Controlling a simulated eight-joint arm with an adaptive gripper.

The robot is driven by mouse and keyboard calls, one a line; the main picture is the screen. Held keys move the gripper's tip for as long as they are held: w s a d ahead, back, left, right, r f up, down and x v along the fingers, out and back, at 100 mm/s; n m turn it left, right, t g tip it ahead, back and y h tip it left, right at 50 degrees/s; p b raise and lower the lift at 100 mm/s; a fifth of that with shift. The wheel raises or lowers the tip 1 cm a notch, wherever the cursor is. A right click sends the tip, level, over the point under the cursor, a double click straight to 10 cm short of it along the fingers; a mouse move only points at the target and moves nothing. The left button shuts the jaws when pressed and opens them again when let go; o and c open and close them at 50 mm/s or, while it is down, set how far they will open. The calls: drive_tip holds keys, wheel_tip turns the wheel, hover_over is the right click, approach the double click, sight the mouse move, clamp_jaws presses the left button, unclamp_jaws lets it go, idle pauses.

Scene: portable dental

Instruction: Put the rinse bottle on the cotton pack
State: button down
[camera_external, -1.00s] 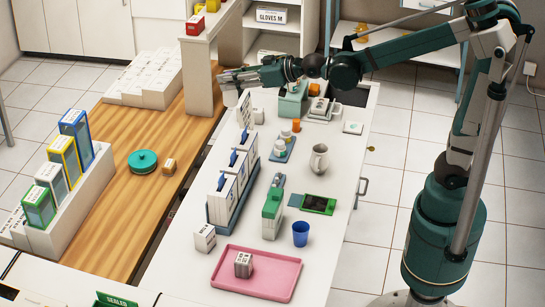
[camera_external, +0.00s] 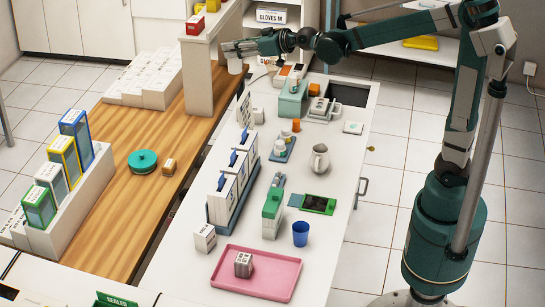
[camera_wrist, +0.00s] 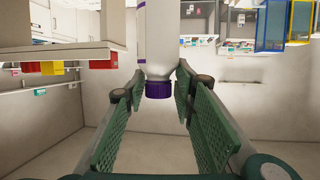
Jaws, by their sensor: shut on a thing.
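The rinse bottle (camera_wrist: 154,45) is white with a purple cap and sits between the fingertips of my gripper (camera_wrist: 158,84) in the wrist view. My gripper (camera_external: 230,47) is shut on it. In the external view the white bottle (camera_external: 235,66) shows below the fingers, held in the air near the end of the raised shelf. No pack is clearly readable as the cotton pack. A small white labelled box (camera_external: 205,238) stands left of the pink tray, and another small labelled box (camera_external: 243,264) sits on the tray; I cannot tell which it is.
The pink tray (camera_external: 280,282) lies at the front of the white counter. A green-and-white bottle (camera_external: 272,215), a blue cup (camera_external: 300,234), a metal jug (camera_external: 320,158) and a rack of upright boxes (camera_external: 225,195) stand on the counter. The wooden bench (camera_external: 120,222) has bare room.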

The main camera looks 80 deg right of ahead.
drive_tip(key=d+m+h, duration=0.2)
drive_tip(key=d, duration=1.6)
wheel_tip(320, 180, down, 18)
drive_tip(key=shift+d+f+p, duration=0.2)
drive_tip(key=shift+p, duration=0.1)
wheel_tip(320, 180, down, 6)
drive_tip(key=b, duration=0.1)
drive_tip(key=shift+b, duration=0.3)
drive_tip(key=shift+f, duration=0.2)
drive_tip(key=shift+f+b, duration=0.5)
drive_tip(key=shift+f, duration=1.3)
drive_tip(key=shift+f, duration=0.1)
